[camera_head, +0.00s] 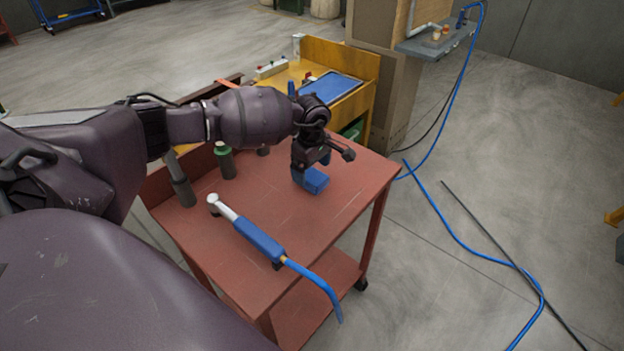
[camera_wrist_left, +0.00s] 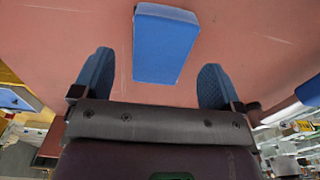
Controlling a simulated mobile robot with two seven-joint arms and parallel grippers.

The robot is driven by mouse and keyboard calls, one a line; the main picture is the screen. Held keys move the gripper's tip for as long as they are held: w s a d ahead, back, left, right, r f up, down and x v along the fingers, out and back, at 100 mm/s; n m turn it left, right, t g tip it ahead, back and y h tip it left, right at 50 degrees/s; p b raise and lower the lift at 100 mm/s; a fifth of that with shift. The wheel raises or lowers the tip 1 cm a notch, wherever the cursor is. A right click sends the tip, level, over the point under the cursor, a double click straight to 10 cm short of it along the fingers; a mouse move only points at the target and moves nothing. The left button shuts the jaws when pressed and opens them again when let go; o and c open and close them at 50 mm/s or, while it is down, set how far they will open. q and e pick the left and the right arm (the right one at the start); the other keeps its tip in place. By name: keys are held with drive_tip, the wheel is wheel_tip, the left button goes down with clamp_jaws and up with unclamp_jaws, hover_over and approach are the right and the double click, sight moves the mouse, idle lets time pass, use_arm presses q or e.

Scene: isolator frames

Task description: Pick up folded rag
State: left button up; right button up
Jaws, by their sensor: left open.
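The folded rag (camera_head: 316,181) is a small blue block lying on the red cart top (camera_head: 335,218). In the left wrist view the rag (camera_wrist_left: 165,45) lies ahead of the fingertips, roughly centred between the lines of the two fingers. My left gripper (camera_head: 308,172) is just above and beside the rag, pointing down, and hides part of it in the head view. I cannot tell whether a fingertip touches the rag. My right gripper is in neither view.
A green-capped bottle (camera_head: 224,160) and a dark bottle (camera_head: 181,184) stand at the cart's left. A yellow bench (camera_head: 360,65) stands behind. The cart's right part is clear.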

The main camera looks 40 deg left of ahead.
sight(312, 175)
use_arm(q)
wheel_tip(312, 175, down, 3)
drive_tip(key=shift+d+r, duration=0.1)
drive_tip(key=shift+r, duration=0.05)
drive_tip(key=shift+f, duration=0.25)
drive_tip(key=c, duration=0.9)
drive_tip(key=shift+c, duration=0.5)
wheel_tip(312, 175, up, 20)
drive_tip(key=p, duration=0.1)
